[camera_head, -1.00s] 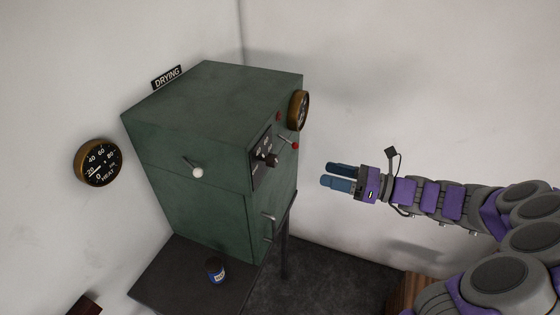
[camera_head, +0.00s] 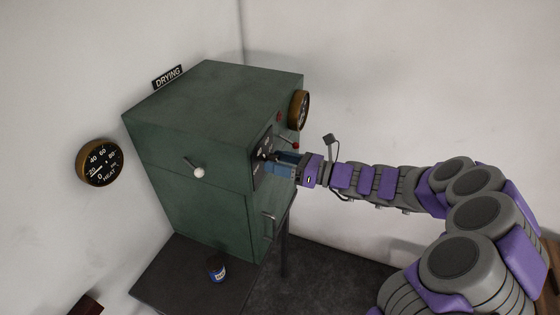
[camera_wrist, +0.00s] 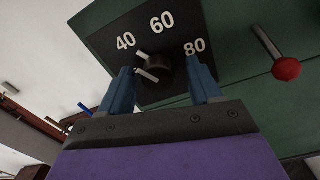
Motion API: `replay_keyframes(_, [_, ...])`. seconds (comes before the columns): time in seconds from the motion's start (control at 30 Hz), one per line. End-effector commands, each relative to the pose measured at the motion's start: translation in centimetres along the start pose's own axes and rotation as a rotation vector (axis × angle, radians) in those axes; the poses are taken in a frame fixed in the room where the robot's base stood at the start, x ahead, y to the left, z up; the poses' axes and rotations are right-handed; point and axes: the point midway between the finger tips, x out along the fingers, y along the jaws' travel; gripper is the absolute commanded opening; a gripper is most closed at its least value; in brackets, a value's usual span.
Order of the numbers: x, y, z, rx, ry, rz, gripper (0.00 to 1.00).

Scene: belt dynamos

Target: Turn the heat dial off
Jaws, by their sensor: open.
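The heat dial is a dark round knob (camera_wrist: 157,68) on a black panel (camera_wrist: 200,28) marked 40, 60 and 80 in the wrist view. Pale pointer marks show at its left side. The panel (camera_head: 261,158) is on the right face of the green drying cabinet (camera_head: 205,115). My gripper (camera_head: 277,161) is at the panel in the head view and hides most of the dial. In the wrist view my gripper (camera_wrist: 163,84) is open, with one blue finger on each side of the knob. I cannot tell whether the fingers touch it.
A red-tipped lever (camera_wrist: 287,68) sticks out right of the panel. A white-knobbed lever (camera_head: 198,172) is on the cabinet's front. A brass gauge (camera_head: 300,110) sits above, and a HEAT gauge (camera_head: 100,162) hangs on the left wall. A small blue jar (camera_head: 216,268) stands below.

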Motion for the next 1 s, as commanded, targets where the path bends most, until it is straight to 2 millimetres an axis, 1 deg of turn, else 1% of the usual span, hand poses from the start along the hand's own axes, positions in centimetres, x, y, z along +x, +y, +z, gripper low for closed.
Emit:
replay_keyframes(0.23, [0.03,-0.02,0.0,0.0,0.0,0.0,0.62])
replay_keyframes(0.8, [0.03,-0.13,0.0,0.001,-0.001,-0.001,0.08])
replay_keyframes(1.0, [0.03,-0.19,-0.02,-0.011,-0.001,-0.002,0.07])
